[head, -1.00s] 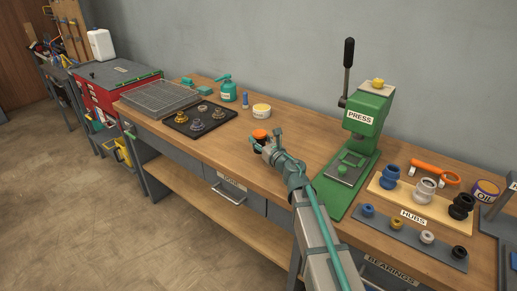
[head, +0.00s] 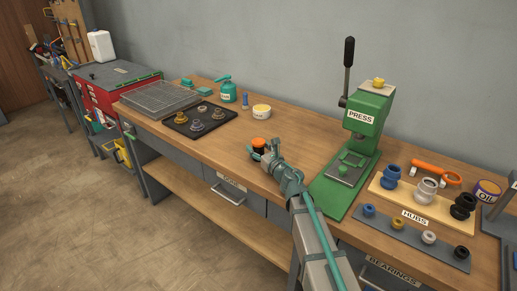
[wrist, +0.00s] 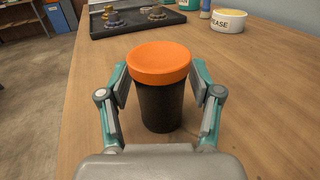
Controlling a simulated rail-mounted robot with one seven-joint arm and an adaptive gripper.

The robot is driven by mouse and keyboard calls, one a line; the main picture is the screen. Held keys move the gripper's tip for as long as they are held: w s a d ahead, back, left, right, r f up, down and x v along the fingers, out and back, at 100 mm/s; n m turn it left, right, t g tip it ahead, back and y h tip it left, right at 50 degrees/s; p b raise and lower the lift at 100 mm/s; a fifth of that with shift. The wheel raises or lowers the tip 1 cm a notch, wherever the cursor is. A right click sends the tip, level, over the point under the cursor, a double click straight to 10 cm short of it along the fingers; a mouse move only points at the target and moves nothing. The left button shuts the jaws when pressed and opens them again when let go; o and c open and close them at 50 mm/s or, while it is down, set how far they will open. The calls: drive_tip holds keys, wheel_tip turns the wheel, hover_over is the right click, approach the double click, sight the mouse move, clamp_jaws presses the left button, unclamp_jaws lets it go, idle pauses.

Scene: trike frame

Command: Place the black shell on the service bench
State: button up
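A black hub shell (head: 462,206) stands at the right end of the light wooden board labelled HUBS, beside a white one and a blue one. My gripper (wrist: 160,100) is far to its left, near a black cylinder with an orange top (wrist: 160,110). In the wrist view the fingers are spread on either side of this cylinder, with gaps beside its dark body. The cylinder stands upright on the wooden bench top (head: 300,127); its orange top also shows in the head view (head: 258,142). I cannot tell which bench is the service bench.
The green press (head: 362,130) stands between my gripper and the HUBS board (head: 385,195). A grey bearings strip (head: 385,224) lies in front of that board. A dark mat with parts (head: 180,126), a grease tub (head: 261,111) and a wire tray (head: 160,97) are left and behind.

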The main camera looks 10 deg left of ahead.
drive_tip(key=shift+r, duration=0.15)
drive_tip(key=b+v, duration=0.1)
drive_tip(key=v, duration=1.1)
drive_tip(key=shift+w, duration=0.1)
